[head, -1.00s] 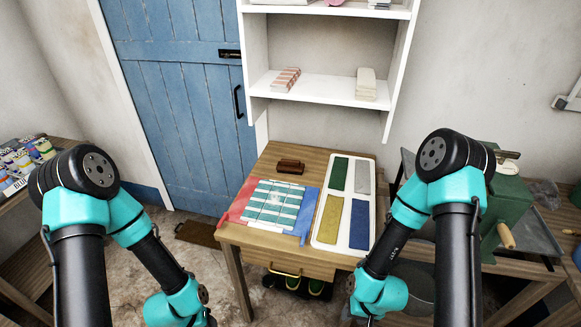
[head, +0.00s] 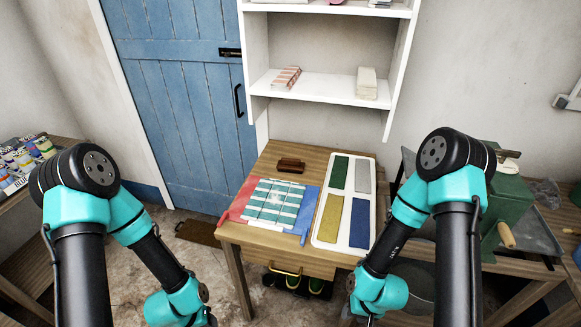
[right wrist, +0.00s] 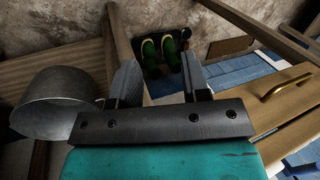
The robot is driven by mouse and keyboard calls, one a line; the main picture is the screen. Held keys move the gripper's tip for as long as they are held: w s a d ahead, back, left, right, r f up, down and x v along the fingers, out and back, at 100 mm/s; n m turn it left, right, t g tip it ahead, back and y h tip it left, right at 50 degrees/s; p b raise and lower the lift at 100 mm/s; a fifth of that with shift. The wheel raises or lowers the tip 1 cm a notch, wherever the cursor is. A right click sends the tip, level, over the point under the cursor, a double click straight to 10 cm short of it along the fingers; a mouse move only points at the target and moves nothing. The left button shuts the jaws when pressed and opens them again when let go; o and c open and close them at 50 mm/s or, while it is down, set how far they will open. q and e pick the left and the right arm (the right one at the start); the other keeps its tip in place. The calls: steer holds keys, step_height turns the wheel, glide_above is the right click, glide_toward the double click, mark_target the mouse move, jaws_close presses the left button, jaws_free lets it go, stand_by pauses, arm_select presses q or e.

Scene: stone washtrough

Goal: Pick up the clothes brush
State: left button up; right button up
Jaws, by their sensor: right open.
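The clothes brush (head: 290,165), a small dark brown block, lies at the back of the wooden table, left of its middle. It is not seen in the right wrist view. My right gripper (right wrist: 160,78) is open and empty in the right wrist view. It is low in front of the table, well away from the brush. In the head view only a bit of it shows at the bottom edge. My left arm comes down left of the table; its gripper is out of the picture.
A shelf (head: 330,88) hangs behind. A metal bucket (right wrist: 58,100) and green boots (right wrist: 160,55) are below.

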steer(key=shift+o, duration=0.3)
steer(key=o, duration=0.8)
